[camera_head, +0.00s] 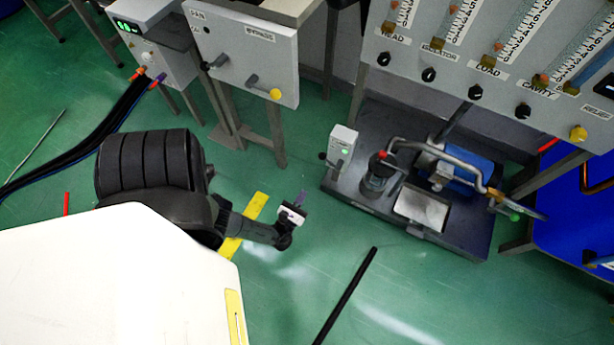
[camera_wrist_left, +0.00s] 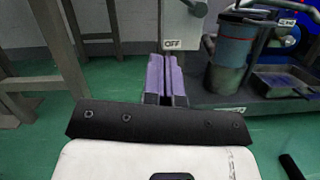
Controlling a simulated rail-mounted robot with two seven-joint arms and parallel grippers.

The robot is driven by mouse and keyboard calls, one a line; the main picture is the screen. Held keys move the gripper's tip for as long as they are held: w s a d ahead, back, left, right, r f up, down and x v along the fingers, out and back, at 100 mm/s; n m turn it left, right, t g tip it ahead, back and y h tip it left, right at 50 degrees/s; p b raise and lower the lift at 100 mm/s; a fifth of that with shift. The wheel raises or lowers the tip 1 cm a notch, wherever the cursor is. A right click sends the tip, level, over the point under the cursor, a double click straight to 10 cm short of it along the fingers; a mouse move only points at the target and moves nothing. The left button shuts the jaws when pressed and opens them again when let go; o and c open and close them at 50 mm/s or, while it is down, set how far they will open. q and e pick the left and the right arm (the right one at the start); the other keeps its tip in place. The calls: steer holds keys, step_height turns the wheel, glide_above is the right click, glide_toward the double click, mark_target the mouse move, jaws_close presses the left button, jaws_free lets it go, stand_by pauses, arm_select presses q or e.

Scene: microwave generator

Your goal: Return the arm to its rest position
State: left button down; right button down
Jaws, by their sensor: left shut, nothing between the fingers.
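My left arm reaches in from the left in the head view, low over the green floor. My left gripper (camera_head: 301,198) is at its end, left of the pump skid and apart from it. In the left wrist view the two purple fingers of this gripper (camera_wrist_left: 166,75) lie together, shut, with nothing between them. My right gripper is not in view.
The dark pump skid (camera_head: 460,233) carries a blue motor (camera_head: 465,172) and a metal tray (camera_head: 422,208). A grey valve panel (camera_head: 243,55) and a flowmeter panel (camera_head: 440,75) stand behind. A black rod (camera_head: 345,295) lies on the floor. Open floor surrounds the gripper.

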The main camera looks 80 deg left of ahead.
arm_select(q)
steer(key=shift+v, duration=0.8)
steer(key=shift+a, duration=0.1)
